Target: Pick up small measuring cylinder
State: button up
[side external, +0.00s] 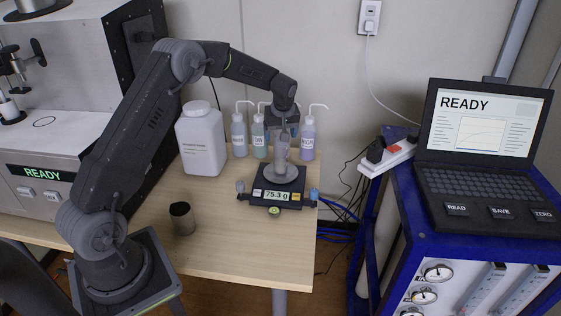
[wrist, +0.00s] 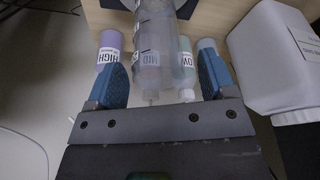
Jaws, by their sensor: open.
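A clear measuring cylinder (side external: 280,150) stands upright on the round pan of a balance (side external: 272,196), whose display reads 75.3 g. My gripper (side external: 282,122) is at the upper part of the cylinder, pointing down; the finger detail is too small to make out there. In the wrist view, the blue fingers of my gripper (wrist: 158,65) are spread apart. The clear cylinder (wrist: 154,30) shows between and ahead of them, with a gap on each side. A bottle labelled MID is seen through or behind it.
Wash bottles with bent spouts (side external: 239,135) stand in a row close behind the balance. A white jug (side external: 201,138) stands left of them. A dark-topped cup (side external: 182,218) sits at the front left. A laptop (side external: 485,150) is on a blue cart. The table's front middle is clear.

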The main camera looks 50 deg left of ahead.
jog(key=x, duration=0.2)
jog(key=shift+f, duration=0.35)
jog(key=shift+c, duration=0.4)
grip_shut()
